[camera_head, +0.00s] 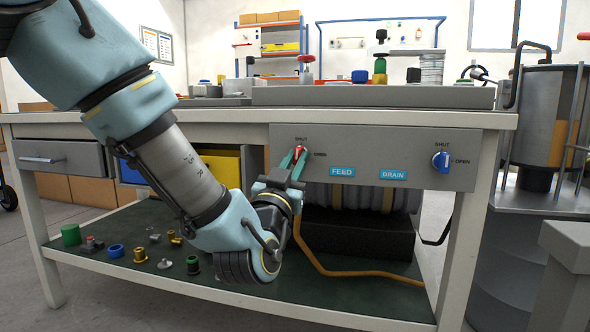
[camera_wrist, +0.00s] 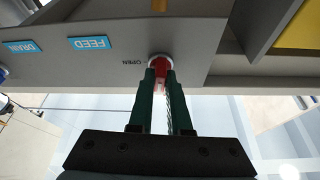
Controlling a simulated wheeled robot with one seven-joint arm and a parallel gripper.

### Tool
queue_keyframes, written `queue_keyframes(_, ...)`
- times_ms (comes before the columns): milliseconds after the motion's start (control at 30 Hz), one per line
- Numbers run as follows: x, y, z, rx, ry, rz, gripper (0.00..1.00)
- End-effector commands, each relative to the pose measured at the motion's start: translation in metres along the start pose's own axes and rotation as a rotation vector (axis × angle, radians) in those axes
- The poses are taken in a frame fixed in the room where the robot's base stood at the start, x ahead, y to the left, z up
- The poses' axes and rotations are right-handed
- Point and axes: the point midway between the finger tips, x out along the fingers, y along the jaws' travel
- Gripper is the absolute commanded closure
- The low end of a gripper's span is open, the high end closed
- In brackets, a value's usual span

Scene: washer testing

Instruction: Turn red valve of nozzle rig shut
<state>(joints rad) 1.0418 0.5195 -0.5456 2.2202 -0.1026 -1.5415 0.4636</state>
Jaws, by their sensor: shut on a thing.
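The red valve (camera_head: 301,149) sits on the grey front panel (camera_head: 395,145) of the bench, left of the blue FEED label (camera_head: 342,171). SHUT is printed above it and OPEN to its right. My gripper (camera_head: 299,156) reaches up to it from below, its two green fingers on either side of the red handle. In the wrist view, where the labels are upside down, the red valve (camera_wrist: 160,68) shows between the fingertips of my gripper (camera_wrist: 161,76), on a pale round base. The gripper is shut on the handle. The fingers hide much of it, so its exact angle is unclear.
A blue valve (camera_head: 440,161) is on the same panel at the right, by the DRAIN label (camera_head: 393,175). The lower shelf (camera_head: 110,275) holds several small fittings, a black block (camera_head: 357,236) and an orange hose (camera_head: 330,272). A grey drawer (camera_head: 62,157) is at the left.

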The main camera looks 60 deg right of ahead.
Motion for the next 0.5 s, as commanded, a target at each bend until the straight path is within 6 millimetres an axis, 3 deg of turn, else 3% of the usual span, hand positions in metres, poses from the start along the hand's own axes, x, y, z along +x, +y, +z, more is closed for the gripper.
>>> queue_keyframes(500, -0.0005, 0.0007, 0.0013, -0.119, -0.003, -0.049, 1.00)
